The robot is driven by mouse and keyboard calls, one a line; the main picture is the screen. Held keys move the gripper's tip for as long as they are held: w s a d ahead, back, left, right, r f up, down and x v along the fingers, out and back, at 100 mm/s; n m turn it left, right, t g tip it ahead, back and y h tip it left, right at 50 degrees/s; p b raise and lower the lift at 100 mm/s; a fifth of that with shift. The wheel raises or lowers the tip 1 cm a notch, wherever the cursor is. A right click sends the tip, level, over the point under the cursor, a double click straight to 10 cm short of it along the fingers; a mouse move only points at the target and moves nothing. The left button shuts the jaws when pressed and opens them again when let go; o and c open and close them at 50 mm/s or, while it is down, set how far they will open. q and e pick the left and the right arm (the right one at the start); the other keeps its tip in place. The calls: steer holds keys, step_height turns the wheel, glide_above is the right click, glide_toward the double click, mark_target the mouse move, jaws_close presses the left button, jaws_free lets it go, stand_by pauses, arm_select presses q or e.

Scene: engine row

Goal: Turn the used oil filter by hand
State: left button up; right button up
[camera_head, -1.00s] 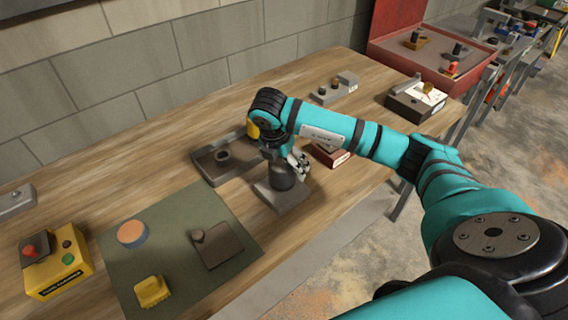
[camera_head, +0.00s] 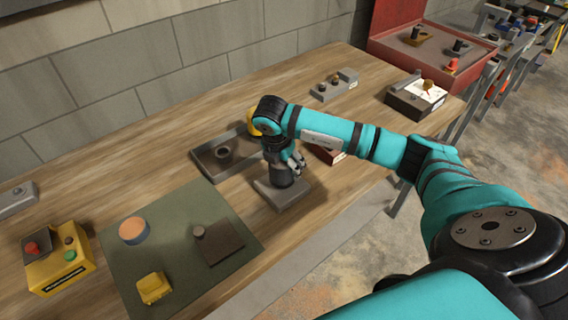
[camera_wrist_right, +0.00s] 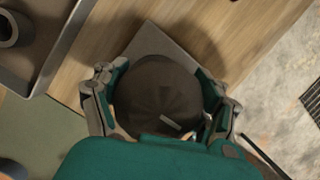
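The used oil filter (camera_head: 283,178) is a dark, round, upright can on a grey square block (camera_head: 290,198) at the front edge of the bench. In the right wrist view the filter (camera_wrist_right: 155,92) fills the space between my fingers. My right gripper (camera_head: 286,163) comes down over it from above. In the wrist view the right gripper (camera_wrist_right: 160,105) has a finger on each side, and their teal pads appear to lie against the filter's sides. The filter's lower part is partly hidden in the head view. My left gripper is not in view.
A grey tray (camera_head: 205,174) with a dark ring (camera_head: 223,155) lies just left of the filter. A green mat (camera_head: 170,225) holds an orange-topped disc, a yellow piece and a dark plate. A yellow button box (camera_head: 58,268) stands far left. A small red box (camera_head: 327,155) is partly behind my arm.

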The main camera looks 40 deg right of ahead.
steer(key=shift+c, duration=1.4)
steer(key=shift+f+n+b, duration=0.1)
steer(key=shift+n+b, duration=0.35)
steer(key=shift+n, duration=0.05)
steer(key=n+b, duration=0.2)
steer(key=n, duration=0.1)
steer(key=n+t+y+b, duration=0.1)
steer(key=n+b, duration=0.1)
steer(key=n, duration=0.1)
steer(key=n+y+b, duration=0.1)
steer(key=n+b, duration=0.1)
steer(key=n, duration=0.2)
steer(key=shift+w+a+f+t, duration=0.15)
steer(key=shift+a+t, duration=0.15)
steer(key=shift+a, duration=0.1)
steer(key=n+y+b, duration=0.1)
steer(key=n, duration=0.1)
steer(key=shift+a+n, duration=0.15)
steer(key=shift+n, duration=0.25)
steer(key=n, duration=0.1)
steer(key=n+b, duration=0.1)
steer(key=n, duration=0.1)
steer(key=shift+a+r+y, duration=0.1)
steer(key=shift+r+y, duration=0.15)
steer(key=shift+y, duration=0.15)
